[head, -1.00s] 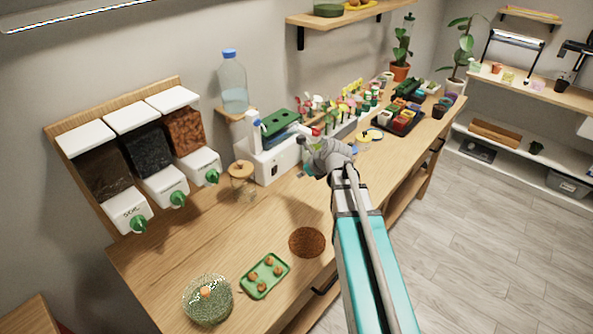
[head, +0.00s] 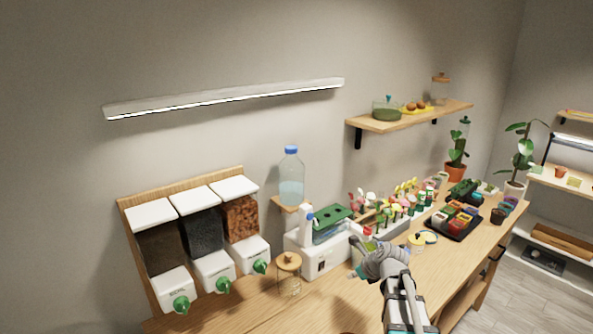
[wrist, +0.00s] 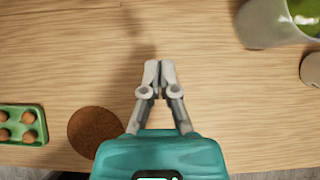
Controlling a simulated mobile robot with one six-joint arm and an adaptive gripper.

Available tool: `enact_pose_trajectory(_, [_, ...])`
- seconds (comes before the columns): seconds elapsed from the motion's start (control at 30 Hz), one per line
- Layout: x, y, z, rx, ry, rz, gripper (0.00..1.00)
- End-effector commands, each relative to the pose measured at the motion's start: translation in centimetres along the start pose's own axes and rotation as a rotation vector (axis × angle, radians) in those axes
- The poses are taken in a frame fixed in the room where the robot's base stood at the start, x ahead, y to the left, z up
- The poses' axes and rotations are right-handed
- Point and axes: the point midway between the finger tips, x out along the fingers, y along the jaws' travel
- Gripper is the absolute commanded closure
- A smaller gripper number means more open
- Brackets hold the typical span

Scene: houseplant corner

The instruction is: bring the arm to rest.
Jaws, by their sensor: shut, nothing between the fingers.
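My gripper (wrist: 159,76) shows in the wrist view with its two grey fingers together and nothing between them. It hangs above bare wooden bench top (wrist: 95,60).
In the wrist view a brown round mat (wrist: 96,131) and a green tray (wrist: 39,123) of several brown balls lie left. A green-filled vessel (wrist: 265,22) stands upper right. In the head view a lidded jar (head: 289,276), white machine (head: 318,256) and dark tray (head: 456,229) stand near my arm.

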Motion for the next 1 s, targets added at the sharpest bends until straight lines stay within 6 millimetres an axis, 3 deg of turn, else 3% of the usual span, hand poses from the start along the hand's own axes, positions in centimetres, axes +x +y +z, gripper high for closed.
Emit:
enact_pose_trajectory(0.27, [0.0,2.3,-1.3,-0.301,0.074,0.037,1.00])
enact_pose_trajectory(1.0, [-1.3,9.6,-6.6,-1.465,0.278,0.354,1.00])
